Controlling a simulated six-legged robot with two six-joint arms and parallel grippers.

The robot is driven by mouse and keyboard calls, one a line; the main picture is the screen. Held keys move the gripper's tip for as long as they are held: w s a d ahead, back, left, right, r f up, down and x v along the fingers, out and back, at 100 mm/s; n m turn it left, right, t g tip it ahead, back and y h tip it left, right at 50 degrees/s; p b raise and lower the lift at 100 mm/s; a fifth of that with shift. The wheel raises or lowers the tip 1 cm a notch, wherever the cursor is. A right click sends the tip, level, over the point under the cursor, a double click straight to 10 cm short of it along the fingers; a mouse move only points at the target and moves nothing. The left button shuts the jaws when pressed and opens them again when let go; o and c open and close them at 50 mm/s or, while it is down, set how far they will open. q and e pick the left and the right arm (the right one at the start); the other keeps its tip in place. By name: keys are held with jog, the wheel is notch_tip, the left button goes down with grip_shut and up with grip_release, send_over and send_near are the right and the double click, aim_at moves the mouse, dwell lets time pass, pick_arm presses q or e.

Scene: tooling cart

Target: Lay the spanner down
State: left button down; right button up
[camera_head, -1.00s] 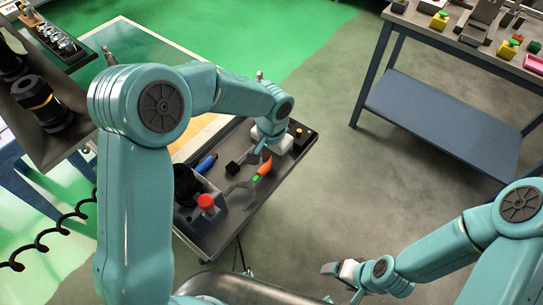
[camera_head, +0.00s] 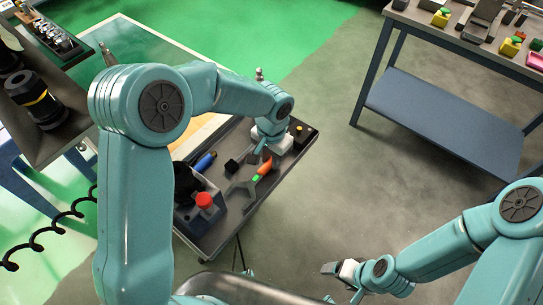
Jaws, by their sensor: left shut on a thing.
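The grey spanner (camera_head: 245,187) is over the dark tray top of the tooling cart (camera_head: 262,206), its forked end toward the lower left. My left gripper (camera_head: 263,154) is shut on the spanner near its upper right end, low over the cart. The arm partly hides the fingertips. I cannot tell whether the spanner touches the tray. My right gripper (camera_head: 338,280) is over the floor at the lower middle, away from the cart. Its finger opening is not clear.
An orange and green tool (camera_head: 263,170) lies beside the spanner. A blue-handled tool (camera_head: 205,162), a dark block (camera_head: 232,166) and a grey holder with a red knob (camera_head: 205,201) are also on the cart. A workbench (camera_head: 440,112) stands at upper right.

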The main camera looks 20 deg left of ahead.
pick_arm(q)
jog(key=c, duration=0.8)
grip_release()
jog(key=shift+c, duration=0.2)
notch_tip(320, 180, up, 16)
jog(key=shift+r, duration=0.15)
jog(key=shift+d, duration=0.1)
